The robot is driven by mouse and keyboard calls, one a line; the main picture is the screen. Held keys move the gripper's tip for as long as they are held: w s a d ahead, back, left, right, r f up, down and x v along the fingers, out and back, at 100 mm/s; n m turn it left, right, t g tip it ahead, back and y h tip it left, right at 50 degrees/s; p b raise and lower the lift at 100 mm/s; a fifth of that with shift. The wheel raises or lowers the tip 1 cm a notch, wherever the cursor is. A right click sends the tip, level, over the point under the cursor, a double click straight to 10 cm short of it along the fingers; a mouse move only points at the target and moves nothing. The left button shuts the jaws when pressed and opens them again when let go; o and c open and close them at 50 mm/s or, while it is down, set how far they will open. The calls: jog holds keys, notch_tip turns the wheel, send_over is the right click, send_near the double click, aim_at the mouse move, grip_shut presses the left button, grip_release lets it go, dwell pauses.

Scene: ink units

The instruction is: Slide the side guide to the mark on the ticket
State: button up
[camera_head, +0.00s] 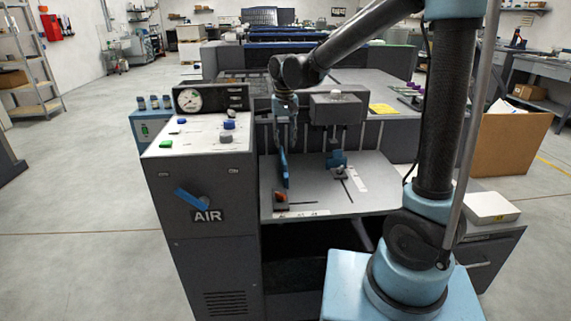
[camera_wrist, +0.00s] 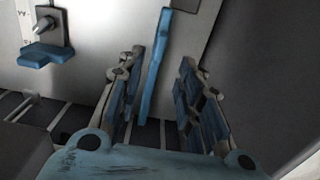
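An upright blue plate (camera_head: 284,168), which looks like the side guide, stands at the left of the grey feed table (camera_head: 320,203). It also shows as a narrow blue bar (camera_wrist: 157,70) in the wrist view. My gripper (camera_head: 286,138) points down above it. In the wrist view my gripper (camera_wrist: 161,72) is open, its fingers apart on either side of the bar's line, with gaps at both sides. Whether the fingertips reach down beside the plate is unclear. A yellow sheet (camera_head: 384,109), possibly the ticket, lies on the machine's top; its writing is too small to read.
An orange-topped piece (camera_head: 280,198) sits near the table's front. The AIR cabinet (camera_head: 205,240) rises close at left. Thin vertical rods stand behind.

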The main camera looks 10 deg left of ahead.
aim_at(285, 162)
notch_tip(285, 162, down, 10)
jog(key=shift+f, duration=0.1)
dwell(0.4)
grip_shut()
